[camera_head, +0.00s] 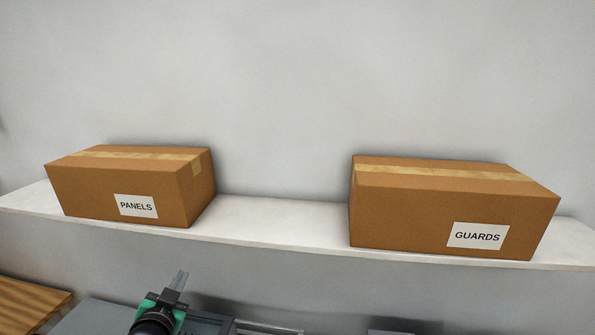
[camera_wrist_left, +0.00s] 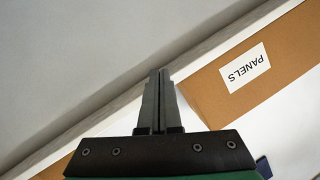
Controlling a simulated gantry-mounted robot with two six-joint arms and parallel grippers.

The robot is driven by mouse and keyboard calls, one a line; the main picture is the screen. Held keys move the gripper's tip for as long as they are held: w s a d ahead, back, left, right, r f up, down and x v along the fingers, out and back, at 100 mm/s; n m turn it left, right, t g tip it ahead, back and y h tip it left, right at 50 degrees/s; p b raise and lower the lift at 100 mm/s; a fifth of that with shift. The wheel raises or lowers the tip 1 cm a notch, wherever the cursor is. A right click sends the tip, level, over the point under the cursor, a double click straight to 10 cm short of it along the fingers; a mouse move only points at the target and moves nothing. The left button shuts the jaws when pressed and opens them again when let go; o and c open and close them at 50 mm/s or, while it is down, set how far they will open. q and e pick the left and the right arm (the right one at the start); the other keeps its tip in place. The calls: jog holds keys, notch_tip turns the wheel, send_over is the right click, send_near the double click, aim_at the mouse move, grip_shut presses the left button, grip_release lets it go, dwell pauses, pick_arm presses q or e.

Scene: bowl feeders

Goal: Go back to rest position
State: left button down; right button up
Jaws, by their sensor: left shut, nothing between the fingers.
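My left gripper (camera_head: 180,281) shows at the bottom of the head view, below the shelf, with its fingers pointing up. In the left wrist view its two fingers (camera_wrist_left: 160,72) are closed together with nothing between them. The PANELS box (camera_head: 125,190) stands on the shelf above it in the head view. In the left wrist view the PANELS box (camera_wrist_left: 285,75) lies to the right of the fingers. I cannot tell the gap between them. My right gripper is not in either view.
A white wall shelf (camera_head: 270,220) runs across the head view. The GUARDS box (camera_head: 450,205) stands on its right part, and the shelf between the boxes is bare. A wooden surface (camera_head: 30,305) and grey equipment (camera_head: 95,318) show below.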

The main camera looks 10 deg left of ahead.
pick_arm(q)
jog(key=s+d+r+t+h, duration=0.1)
jog(key=s+d+r+t, duration=0.15)
jog(key=d+r, duration=0.45)
jog(key=s+d+r+t+h, duration=0.1)
jog(key=s+d+r+t, duration=0.15)
jog(key=r, duration=0.85)
jog(key=s+d+r+t+h, duration=0.2)
jog(key=d+r+t, duration=0.15)
jog(key=r, duration=0.55)
jog(key=s+d+r+n+t+h, duration=0.1)
jog(key=s+d+r+t+h, duration=0.1)
jog(key=s+r, duration=0.9)
jog(key=s+d+t, duration=0.1)
jog(key=s+t, duration=0.1)
jog(key=s, duration=0.1)
jog(key=shift+s+d+r+h, duration=0.25)
jog(key=shift+d+h, duration=0.15)
